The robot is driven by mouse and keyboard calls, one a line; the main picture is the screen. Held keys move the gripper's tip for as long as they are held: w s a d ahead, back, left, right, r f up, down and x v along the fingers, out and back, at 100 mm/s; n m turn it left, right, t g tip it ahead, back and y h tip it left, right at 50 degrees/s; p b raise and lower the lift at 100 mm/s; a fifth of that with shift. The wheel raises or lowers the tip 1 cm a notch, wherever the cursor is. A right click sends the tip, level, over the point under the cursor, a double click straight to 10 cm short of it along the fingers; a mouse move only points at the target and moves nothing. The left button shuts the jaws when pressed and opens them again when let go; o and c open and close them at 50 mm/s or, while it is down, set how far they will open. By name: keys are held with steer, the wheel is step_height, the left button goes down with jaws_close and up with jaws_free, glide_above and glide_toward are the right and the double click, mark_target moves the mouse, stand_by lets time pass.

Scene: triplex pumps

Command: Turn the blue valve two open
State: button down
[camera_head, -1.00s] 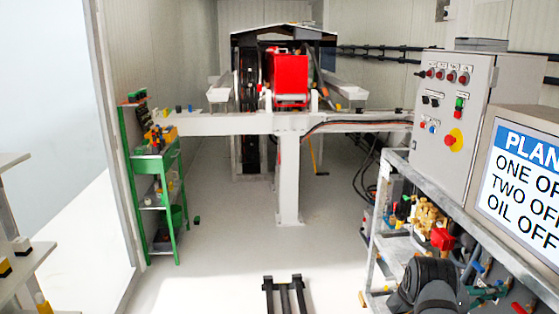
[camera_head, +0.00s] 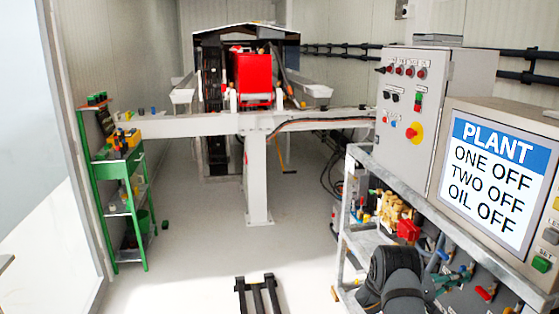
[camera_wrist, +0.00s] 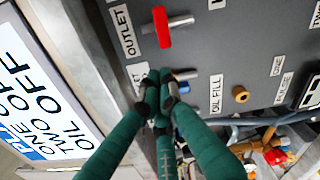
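In the wrist view, a small blue valve handle (camera_wrist: 182,88) shows beside a metal stem on the dark grey panel (camera_wrist: 225,50), left of the OIL FILL label. My gripper's green fingers (camera_wrist: 160,90) reach up to it, with black tips gathered close around it. The fingers hide part of the handle, so I cannot tell whether they grip it. A red valve handle (camera_wrist: 161,27) sits above, beside the OUTLET label. In the head view, my gripper's green fingers (camera_head: 452,279) are at the panel below the screen, partly hidden by my black wrist.
The screen (camera_head: 490,180) reads PLANT, ONE OFF, TWO OFF, OIL OFF. A grey control box (camera_head: 430,110) stands left of it. A red-handled valve (camera_head: 485,292) is close right of my fingers. A metal frame (camera_head: 350,200) stands left of my arm.

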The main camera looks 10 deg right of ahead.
steer(key=a, duration=0.5)
steer(key=shift+s+a, duration=0.2)
steer(key=shift+s, duration=0.05)
